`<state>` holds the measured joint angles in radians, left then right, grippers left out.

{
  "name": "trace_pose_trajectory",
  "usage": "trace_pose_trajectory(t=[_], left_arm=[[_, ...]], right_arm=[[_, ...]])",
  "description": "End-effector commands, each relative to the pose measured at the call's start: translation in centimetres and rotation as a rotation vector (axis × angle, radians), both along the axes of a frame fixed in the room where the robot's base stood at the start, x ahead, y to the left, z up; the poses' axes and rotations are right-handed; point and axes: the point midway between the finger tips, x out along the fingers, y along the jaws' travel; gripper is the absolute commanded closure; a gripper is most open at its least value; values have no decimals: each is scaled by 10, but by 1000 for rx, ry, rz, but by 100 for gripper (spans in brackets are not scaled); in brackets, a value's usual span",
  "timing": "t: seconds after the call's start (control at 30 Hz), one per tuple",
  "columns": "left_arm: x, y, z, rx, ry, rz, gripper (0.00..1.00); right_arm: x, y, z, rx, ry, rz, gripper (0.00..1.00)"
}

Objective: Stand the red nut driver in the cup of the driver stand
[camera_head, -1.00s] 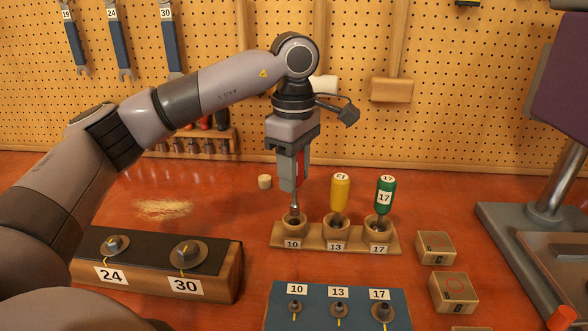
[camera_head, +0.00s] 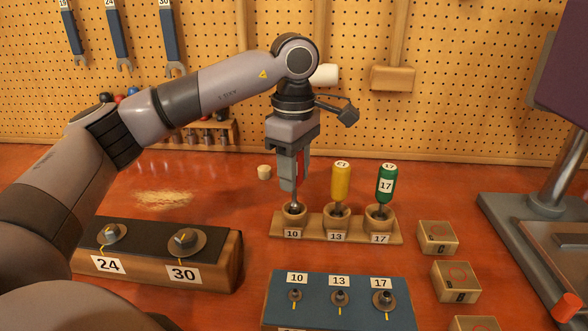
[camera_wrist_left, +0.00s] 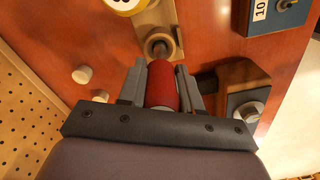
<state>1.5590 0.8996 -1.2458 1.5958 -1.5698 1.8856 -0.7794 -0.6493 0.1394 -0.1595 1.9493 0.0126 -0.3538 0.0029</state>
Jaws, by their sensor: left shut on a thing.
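The red nut driver (camera_wrist_left: 162,84) is upright in my left gripper (camera_head: 292,184), with its red handle between the fingers. Its metal shank (camera_head: 294,204) points down into the cup labelled 10 (camera_head: 294,217) of the wooden driver stand (camera_head: 393,239). Much of the handle is hidden by the fingers in the head view. The wrist view shows the shank end at the cup's mouth (camera_wrist_left: 157,46); its depth inside cannot be told. My right gripper is not in view.
A yellow driver (camera_head: 341,184) and a green driver (camera_head: 386,184) stand in the cups labelled 13 and 17. In front is a blue block (camera_head: 348,317) with nuts. A dark-topped block (camera_head: 236,265) is front left. Small wooden boxes (camera_head: 437,237) lie to the right.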

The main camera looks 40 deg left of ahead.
Motion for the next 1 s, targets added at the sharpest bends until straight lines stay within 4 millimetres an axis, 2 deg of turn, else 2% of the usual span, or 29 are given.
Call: trace_pose_trajectory(t=[0.53, 0.83, 0.87, 0.9, 0.93, 1.0], left_arm=[[0, 0, -22, 0, 0, 0, 100], [0, 0, -22, 0, 0, 0, 100], [0, 0, -22, 0, 0, 0, 60], [0, 0, -22, 0, 0, 0, 47], [0, 0, -22, 0, 0, 0, 37], [0, 0, -22, 0, 0, 0, 37]], right_arm=[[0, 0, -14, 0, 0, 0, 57], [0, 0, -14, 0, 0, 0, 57], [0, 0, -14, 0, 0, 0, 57], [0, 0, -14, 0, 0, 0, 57], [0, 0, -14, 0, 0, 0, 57], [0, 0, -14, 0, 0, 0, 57]])
